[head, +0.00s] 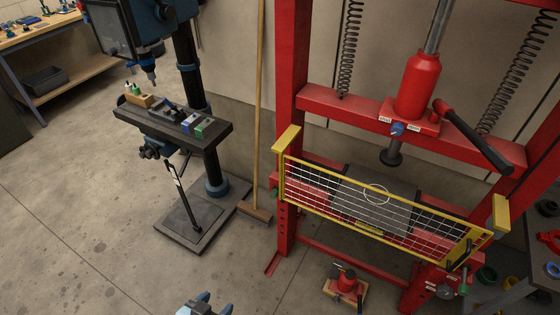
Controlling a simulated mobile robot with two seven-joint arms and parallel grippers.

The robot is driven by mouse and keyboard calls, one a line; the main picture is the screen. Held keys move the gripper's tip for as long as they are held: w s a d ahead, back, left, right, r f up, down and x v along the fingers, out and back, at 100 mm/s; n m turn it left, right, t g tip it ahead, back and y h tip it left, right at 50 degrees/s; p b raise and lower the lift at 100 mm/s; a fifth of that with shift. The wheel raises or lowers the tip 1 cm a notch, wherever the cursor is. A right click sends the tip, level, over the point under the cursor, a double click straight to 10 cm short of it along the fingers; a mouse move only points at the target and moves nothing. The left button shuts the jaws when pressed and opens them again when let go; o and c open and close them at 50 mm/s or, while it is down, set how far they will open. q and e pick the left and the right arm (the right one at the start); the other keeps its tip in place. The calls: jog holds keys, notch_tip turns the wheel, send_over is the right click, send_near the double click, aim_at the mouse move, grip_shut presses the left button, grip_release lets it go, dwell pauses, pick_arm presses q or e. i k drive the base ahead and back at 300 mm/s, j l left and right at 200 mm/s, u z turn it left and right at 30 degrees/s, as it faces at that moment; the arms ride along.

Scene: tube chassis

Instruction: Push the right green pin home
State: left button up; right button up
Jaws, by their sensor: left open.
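A small green pin head (463,290) shows low on the right side of the red press frame (287,100), below the right end of the yellow-framed mesh guard (375,232). It is too small to tell how deep it sits. My left gripper (203,303) is at the bottom edge of the head view, open and only partly in the picture. It is far to the left of the green pin and apart from everything. My right gripper is not in view.
A cluttered bench (535,270) is at the right edge. The floor at the lower left is clear.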

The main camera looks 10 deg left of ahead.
aim_at(463, 289)
jog(key=z, duration=1.55)
jog(key=i+l+u, duration=0.1)
jog(key=l, duration=0.4)
jog(key=i+l, duration=0.2)
jog(key=l, duration=0.3)
jog(key=i+l+u, duration=0.15)
jog(key=l, duration=0.35)
jog(key=i+l+u, duration=0.1)
jog(key=l, duration=0.4)
jog(key=i+l+u, duration=0.1)
jog(key=l, duration=0.4)
